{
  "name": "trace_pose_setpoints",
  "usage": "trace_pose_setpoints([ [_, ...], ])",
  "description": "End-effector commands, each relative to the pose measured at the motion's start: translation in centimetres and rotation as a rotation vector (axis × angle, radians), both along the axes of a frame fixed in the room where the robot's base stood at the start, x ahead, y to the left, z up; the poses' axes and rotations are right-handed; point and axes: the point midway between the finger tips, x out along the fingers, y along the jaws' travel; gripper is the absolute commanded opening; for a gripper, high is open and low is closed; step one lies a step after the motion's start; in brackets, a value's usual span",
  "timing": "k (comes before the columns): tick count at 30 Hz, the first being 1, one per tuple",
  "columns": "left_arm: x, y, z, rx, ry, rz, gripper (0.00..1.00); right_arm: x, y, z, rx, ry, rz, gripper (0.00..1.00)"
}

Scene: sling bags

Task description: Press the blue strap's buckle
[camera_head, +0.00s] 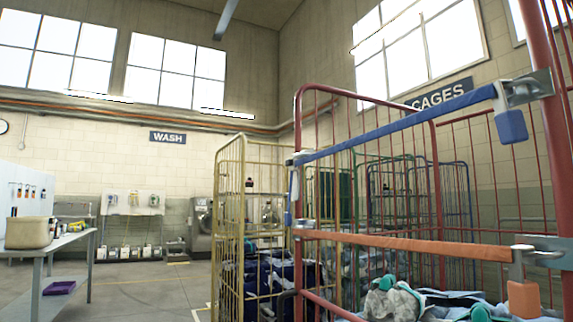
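The blue strap (400,125) runs across the open front of a red-framed cage (297,200), rising from the left post to the right post. At its right end is a metal fitting with a blue buckle (511,126) at the right post. An orange strap (400,243) crosses lower down, with an orange buckle (523,298) near its right end. Both straps span the gap between the posts. Neither of my grippers shows in this view.
Bags and cloth items (400,302) lie in the red cage. A yellow cage (230,235) stands to its left, with green and blue cages behind. A table (70,240) with a beige tub (30,232) is at far left. The floor (145,290) between is clear.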

Motion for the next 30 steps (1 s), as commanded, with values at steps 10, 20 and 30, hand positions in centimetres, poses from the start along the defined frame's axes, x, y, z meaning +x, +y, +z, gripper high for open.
trace_pose_setpoints([
  [10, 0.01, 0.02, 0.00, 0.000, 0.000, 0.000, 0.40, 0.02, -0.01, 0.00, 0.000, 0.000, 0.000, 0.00],
  [20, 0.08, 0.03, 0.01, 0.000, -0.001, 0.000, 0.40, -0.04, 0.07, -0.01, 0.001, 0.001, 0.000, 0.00],
  [30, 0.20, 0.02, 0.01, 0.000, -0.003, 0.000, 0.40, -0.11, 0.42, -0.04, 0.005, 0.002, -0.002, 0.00],
])
